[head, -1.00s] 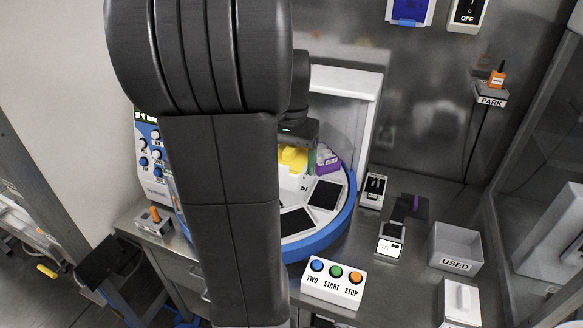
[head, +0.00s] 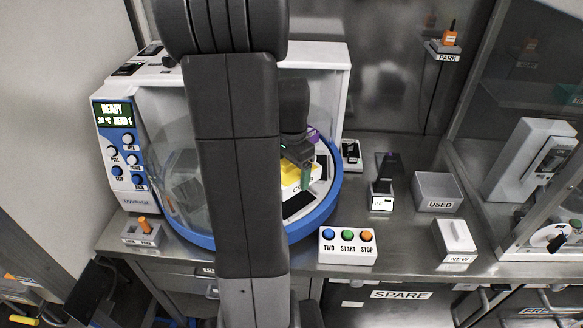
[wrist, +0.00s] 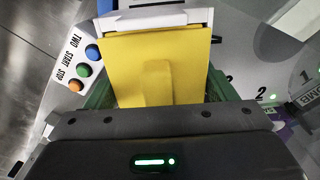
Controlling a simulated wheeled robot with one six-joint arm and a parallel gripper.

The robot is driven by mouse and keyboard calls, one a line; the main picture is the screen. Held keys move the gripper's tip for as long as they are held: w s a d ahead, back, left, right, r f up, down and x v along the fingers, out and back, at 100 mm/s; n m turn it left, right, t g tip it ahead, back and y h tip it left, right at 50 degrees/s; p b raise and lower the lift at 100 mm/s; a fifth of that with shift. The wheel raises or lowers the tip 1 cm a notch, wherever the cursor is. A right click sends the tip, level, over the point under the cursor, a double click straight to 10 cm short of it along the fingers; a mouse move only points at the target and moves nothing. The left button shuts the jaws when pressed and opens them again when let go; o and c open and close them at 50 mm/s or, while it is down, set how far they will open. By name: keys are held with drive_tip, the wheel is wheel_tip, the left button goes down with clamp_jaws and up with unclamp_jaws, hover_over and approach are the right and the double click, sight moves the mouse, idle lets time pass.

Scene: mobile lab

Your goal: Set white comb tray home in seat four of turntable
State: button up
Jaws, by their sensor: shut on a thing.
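My gripper (head: 298,168) is shut on the white comb tray (head: 288,186), which has a yellow upper part (head: 290,169). In the wrist view the yellow part (wrist: 155,65) fills the space between the green fingers, and the tray's white edge (wrist: 155,19) shows beyond it. The tray is over the right part of the turntable, which has a blue rim (head: 334,190). I cannot tell whether it touches the turntable. The wrist view shows the turntable surface (wrist: 240,75) with marks 1 and 2. Seat four's mark is not readable, and my arm hides much of the turntable.
A purple item (head: 313,134) sits at the turntable's back. A clear curved cover (head: 180,185) is at the left. The button box (head: 347,246) with TWO, START and STOP stands in front at right. The USED bin (head: 437,192) and NEW box (head: 454,240) stand farther right.

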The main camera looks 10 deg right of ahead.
drive_tip(key=shift+f+b, duration=2.1)
drive_tip(key=shift+f, duration=0.8)
drive_tip(key=shift+f+b, duration=0.6)
drive_tip(key=shift+f, duration=0.35)
drive_tip(key=o, duration=1.1)
wheel_tip(320, 180, up, 14)
drive_tip(key=shift+f, duration=0.1)
wheel_tip(320, 180, down, 13)
drive_tip(key=shift+r+p, duration=0.1)
drive_tip(key=shift+p, duration=0.25)
